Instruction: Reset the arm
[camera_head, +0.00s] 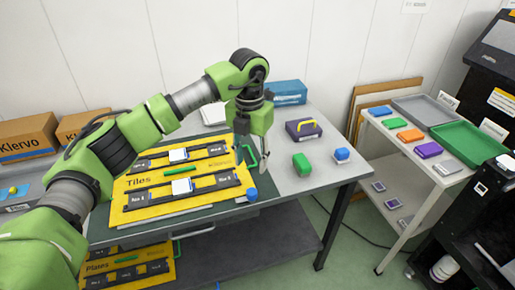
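My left arm reaches in from the left over the table. Its gripper (250,155) points down above the right end of the yellow "Tiles" board (130,182), with its fingers apart and nothing seen between them. A small blue-topped bottle (252,194) is at the board's right edge, below the gripper and apart from it. A green block-like item (302,164) and a blue-topped item (341,155) sit on the table to the right. My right gripper is not in view.
Cardboard boxes (28,138) are at left. A white cart at right holds a grey tray (422,110), a green tray (468,143) and several coloured blocks (410,135).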

